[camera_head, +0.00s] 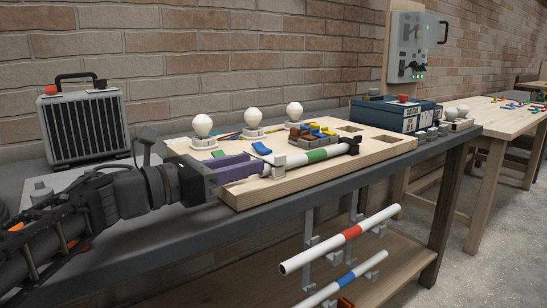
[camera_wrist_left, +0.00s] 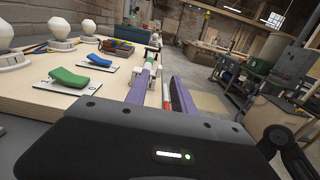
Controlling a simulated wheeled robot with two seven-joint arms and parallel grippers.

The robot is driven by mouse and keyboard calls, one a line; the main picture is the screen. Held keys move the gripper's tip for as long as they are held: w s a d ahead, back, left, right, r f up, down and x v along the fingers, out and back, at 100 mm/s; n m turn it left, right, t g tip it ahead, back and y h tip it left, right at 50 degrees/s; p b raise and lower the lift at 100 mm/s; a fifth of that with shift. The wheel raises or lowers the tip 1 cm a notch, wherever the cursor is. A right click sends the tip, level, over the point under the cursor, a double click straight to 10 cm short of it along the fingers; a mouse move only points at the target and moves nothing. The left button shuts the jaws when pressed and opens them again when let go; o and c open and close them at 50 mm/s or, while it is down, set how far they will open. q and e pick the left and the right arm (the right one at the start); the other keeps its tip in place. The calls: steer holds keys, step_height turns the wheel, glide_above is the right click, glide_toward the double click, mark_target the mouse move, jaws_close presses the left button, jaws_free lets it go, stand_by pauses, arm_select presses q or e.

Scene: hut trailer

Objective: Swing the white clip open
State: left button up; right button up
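A white tube with a green band (camera_head: 317,155) lies along the front edge of the wooden board; it also shows in the left wrist view (camera_wrist_left: 150,67). A small pale clip (camera_head: 279,161) stands at its near end; whether it is the white clip, and how far open it is, I cannot tell. My left gripper (camera_head: 258,166) has purple fingers reaching to this near end. In the left wrist view its fingers (camera_wrist_left: 160,78) are apart, with the white tube end showing between them. I cannot tell whether they touch it. My right gripper is not in view.
The wooden board (camera_head: 385,149) carries white bulbs (camera_head: 253,118), blue and green rockers (camera_head: 261,148) and a tray of coloured blocks (camera_head: 312,133). A blue box (camera_head: 395,115) stands behind. Tubes with red (camera_head: 340,238) and blue bands hang below the bench edge.

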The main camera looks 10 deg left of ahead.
mark_target(275, 157)
arm_select(q)
steer(key=x, duration=0.7)
jaws_close()
stand_by(0.6)
